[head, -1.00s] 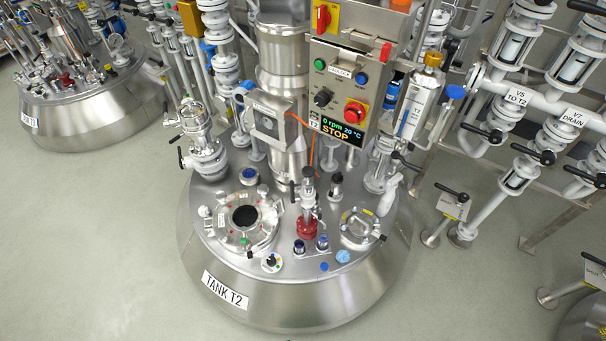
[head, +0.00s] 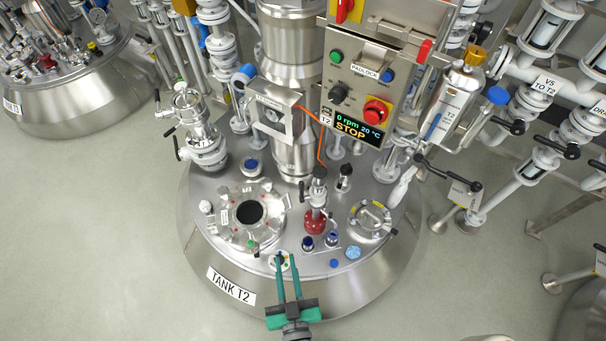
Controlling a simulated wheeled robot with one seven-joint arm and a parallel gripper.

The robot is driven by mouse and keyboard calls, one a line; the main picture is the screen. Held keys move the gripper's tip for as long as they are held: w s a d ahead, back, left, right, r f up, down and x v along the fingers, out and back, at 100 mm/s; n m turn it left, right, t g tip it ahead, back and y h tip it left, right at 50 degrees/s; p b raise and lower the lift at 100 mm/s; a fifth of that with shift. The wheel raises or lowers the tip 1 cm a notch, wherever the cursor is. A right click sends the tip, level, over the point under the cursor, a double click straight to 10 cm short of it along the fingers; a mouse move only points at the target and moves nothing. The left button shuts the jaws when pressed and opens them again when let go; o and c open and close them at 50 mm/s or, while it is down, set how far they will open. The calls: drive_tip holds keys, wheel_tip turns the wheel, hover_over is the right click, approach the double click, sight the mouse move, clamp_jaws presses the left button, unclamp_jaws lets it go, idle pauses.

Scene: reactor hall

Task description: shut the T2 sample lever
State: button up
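Tank T2 (head: 335,285) is a round steel vessel with a crowded lid. My gripper (head: 287,258) reaches in from the bottom edge, with two green fingers apart and a gap between them. Its tips are at the lid's front rim, over a small white round fitting (head: 290,264) that they partly hide. A red-bodied valve (head: 315,221) with a dark top handle stands upright behind and to the right of the tips, apart from them. No label reading sample is legible, so I cannot tell which fitting carries the sample lever or how it is turned.
An open round port (head: 248,212) lies left of the gripper, and a clamped round cover (head: 370,221) lies right. The control box (head: 362,100), showing 0 rpm and STOP, overhangs the lid's back. Pipes with black-handled valves (head: 516,127) stand at right. The floor (head: 90,240) is clear at left.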

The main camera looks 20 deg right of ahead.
drive_tip(key=w+d+f+m+h, duration=0.15)
drive_tip(key=w+d, duration=0.35)
drive_tip(key=w, duration=0.5)
drive_tip(key=h, duration=0.2)
approach(301, 192)
drive_tip(key=w+d+r, duration=0.2)
drive_tip(key=w, duration=0.1)
drive_tip(key=a+x, duration=0.1)
drive_tip(key=x, duration=1)
drive_tip(key=shift+w+r+t, duration=0.25)
drive_tip(key=shift+t, duration=0.15)
drive_tip(key=shift+d+y, duration=0.1)
drive_tip(key=shift+y, duration=0.15)
clamp_jaws()
